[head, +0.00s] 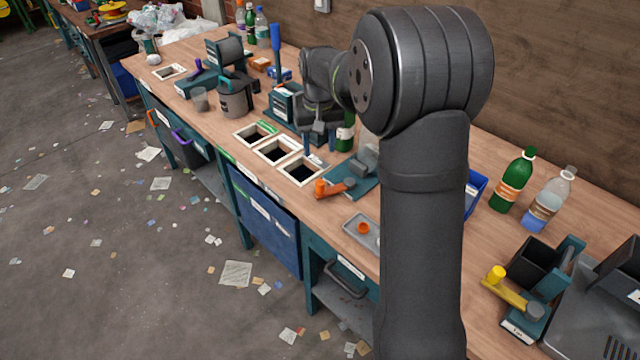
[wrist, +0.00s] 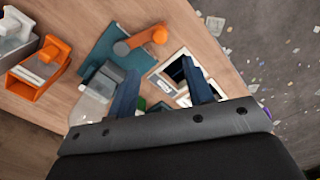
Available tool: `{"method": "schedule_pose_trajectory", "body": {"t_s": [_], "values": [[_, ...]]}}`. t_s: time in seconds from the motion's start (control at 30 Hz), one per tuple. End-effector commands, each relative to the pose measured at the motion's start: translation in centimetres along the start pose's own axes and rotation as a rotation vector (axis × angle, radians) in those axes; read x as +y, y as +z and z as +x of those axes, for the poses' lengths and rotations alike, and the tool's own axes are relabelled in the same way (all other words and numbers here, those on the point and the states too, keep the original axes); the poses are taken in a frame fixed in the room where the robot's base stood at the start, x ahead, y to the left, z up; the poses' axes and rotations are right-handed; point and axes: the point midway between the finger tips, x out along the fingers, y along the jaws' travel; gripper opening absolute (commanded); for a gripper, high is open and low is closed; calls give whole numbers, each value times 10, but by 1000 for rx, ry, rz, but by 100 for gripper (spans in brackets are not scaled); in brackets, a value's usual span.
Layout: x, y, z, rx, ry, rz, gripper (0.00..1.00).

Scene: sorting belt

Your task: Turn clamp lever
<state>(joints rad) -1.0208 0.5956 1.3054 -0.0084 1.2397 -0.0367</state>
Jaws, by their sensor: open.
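An orange clamp lever (head: 335,188) with a knob at its end sits on a teal plate with a grey clamp block (head: 366,158), right of the bench openings. The wrist view shows the orange lever (wrist: 140,40) on its teal plate (wrist: 105,45), with the grey block (wrist: 110,80) near my left-hand finger. My gripper (wrist: 158,68) is open and empty, its dark blue fingers apart. The lever lies beyond the fingertips in that view, with no contact visible. In the head view my gripper (head: 320,146) hangs above the bench, behind the openings; my arm hides part of the bench.
White-framed openings (head: 277,151) lie left of the lever. A grey tray (head: 362,230) with an orange ring is in front. A second fixture with a yellow lever (head: 510,288) stands at right. A green bottle (head: 513,180) and a clear bottle (head: 549,200) stand near the wall.

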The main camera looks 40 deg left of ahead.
Motion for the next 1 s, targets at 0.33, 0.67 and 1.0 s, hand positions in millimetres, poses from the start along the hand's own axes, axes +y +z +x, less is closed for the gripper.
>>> {"method": "schedule_pose_trajectory", "body": {"t_s": [0.33,0.67,1.0], "values": [[0,1,79,-5,0,-1,47],[0,0,132,-2,0,-1,47],[0,0,141,0,0,-2,47]]}}
